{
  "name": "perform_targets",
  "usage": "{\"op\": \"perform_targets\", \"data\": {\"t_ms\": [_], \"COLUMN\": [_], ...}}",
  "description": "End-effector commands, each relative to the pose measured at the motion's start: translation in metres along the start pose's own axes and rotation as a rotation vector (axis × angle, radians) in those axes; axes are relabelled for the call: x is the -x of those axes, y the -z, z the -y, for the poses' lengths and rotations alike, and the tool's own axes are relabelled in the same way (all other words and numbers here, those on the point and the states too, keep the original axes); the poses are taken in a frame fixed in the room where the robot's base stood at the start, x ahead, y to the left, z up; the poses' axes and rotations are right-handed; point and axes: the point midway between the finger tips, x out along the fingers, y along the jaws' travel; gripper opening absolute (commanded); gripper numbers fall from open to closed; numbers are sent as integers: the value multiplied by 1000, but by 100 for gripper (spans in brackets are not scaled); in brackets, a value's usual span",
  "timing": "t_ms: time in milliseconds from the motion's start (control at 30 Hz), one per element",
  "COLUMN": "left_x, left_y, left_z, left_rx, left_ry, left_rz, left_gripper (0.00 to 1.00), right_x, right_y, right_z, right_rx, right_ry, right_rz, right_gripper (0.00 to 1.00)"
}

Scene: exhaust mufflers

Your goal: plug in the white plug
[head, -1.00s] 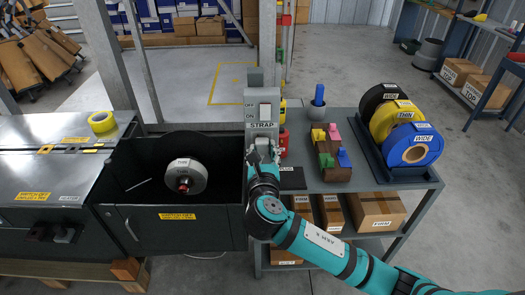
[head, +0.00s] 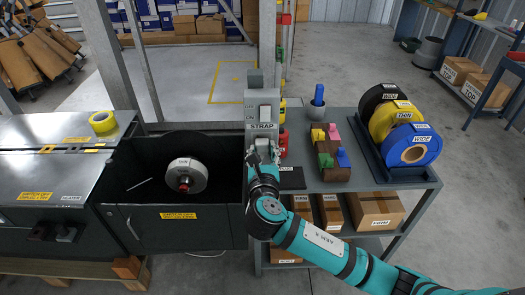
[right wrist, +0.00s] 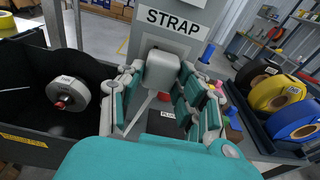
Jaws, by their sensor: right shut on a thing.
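The white plug (right wrist: 162,70) is between the fingers of my right gripper (right wrist: 160,92) in the right wrist view. The gripper is shut on it. The plug is up against the front of the grey post (right wrist: 140,40), just below the STRAP label (right wrist: 174,21). Its far side is hidden, so I cannot tell whether it is seated in a socket. A pale strip like a cord (right wrist: 139,114) runs down below it. In the head view my right gripper (head: 262,158) is below the STRAP label (head: 262,126) and largely covers the plug. My left gripper is not in view.
A black mat (head: 292,179) marked PLUG lies beside the post on the grey shelf unit (head: 374,184). Tape rolls (head: 413,149) and a brown block with coloured clips (head: 328,163) stand right. An open black bin (head: 175,228) with a white reel (head: 187,177) is left.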

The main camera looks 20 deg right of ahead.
Motion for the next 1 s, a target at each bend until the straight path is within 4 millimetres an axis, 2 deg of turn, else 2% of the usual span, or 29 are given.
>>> {"op": "perform_targets", "data": {"t_ms": [867,900,1000], "left_x": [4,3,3], "left_y": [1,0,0], "left_z": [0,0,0], "left_rx": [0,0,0], "left_ry": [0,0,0], "left_rz": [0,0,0], "left_gripper": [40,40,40], "right_x": [-11,-11,-11], "right_y": [-2,-1,-1], "right_z": [0,0,0], "right_rx": [0,-1,0], "right_ry": [1,0,0], "right_rz": [1,1,1], "right_gripper": [6,40,53]}}
